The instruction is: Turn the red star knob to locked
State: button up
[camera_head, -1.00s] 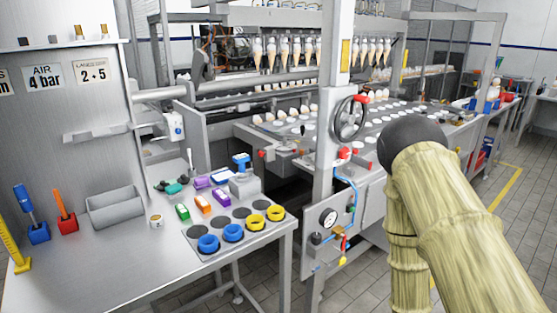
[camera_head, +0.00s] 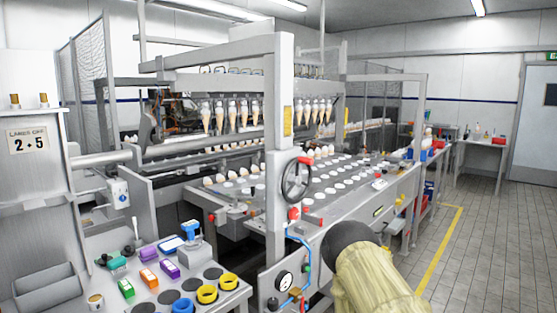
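Several small red parts show on the machine, and I cannot tell which is the star knob. One red knob (camera_head: 293,213) sits on the front post just below the handwheel (camera_head: 297,180). Another red part (camera_head: 211,217) is on the machine's left front edge. A further red part (camera_head: 379,174) is on the right side of the conveyor bed. All are too small to show a star shape or a locked mark. My arm, pale and ribbed with a dark rounded end, rises at the bottom right, in front of the machine. My gripper is not in view.
A bench at lower left holds coloured blocks, a yellow ring (camera_head: 207,294) and a cup (camera_head: 96,302). A gauge (camera_head: 285,281) and blue hose are below the handwheel. Cones hang above the bed. Open tiled floor (camera_head: 490,225) with a yellow line lies right.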

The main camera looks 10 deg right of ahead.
aim_at(294, 214)
jog(key=k, duration=1.3)
jog(key=z, duration=0.7)
jog(key=i, duration=0.65)
jog(key=z, duration=0.6)
jog(key=i, duration=0.7)
jog(key=u, duration=0.7)
jog(key=i, duration=0.6)
jog(key=u, duration=0.65)
